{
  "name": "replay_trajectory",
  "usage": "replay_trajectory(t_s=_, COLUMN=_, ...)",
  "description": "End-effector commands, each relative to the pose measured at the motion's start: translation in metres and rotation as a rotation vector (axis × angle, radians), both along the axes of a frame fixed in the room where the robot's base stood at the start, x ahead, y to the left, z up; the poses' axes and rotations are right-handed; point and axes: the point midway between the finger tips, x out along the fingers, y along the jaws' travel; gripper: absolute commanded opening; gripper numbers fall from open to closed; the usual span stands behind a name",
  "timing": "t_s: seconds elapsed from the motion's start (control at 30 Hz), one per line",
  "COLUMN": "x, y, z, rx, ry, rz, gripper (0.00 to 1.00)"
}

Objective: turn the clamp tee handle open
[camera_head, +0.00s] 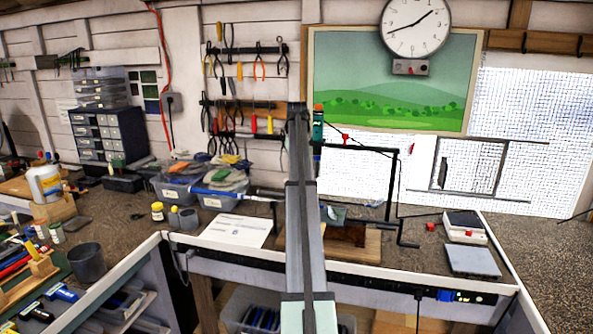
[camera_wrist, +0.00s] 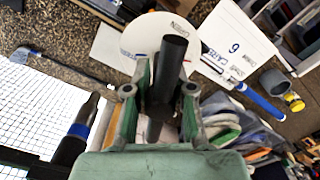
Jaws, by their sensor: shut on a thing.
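In the wrist view my gripper (camera_wrist: 160,95) has its green-sided fingers closed on a dark round rod (camera_wrist: 173,55), which looks like the clamp tee handle. How far the handle is turned cannot be told. A club with a blue grip (camera_wrist: 262,104) shows beyond the rod; in the head view the blue grip (camera_head: 240,193) lies left of my arm. In the head view my arm crosses the middle, and the fingers and handle cannot be made out there.
A white paper sheet (camera_head: 236,230) lies on the bench left of my arm. A thin black frame (camera_head: 362,149) rises right of my arm. A scale-like box (camera_head: 464,224) and a grey slab (camera_head: 472,261) sit farther right.

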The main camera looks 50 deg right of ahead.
Motion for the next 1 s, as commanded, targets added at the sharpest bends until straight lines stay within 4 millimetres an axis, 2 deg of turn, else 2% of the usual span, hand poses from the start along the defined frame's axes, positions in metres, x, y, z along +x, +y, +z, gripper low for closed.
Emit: replay_trajectory(t_s=1.0, x=-0.0001, y=-0.0011, z=0.0008, rx=-0.001, ry=0.0, rz=0.935, gripper=0.0)
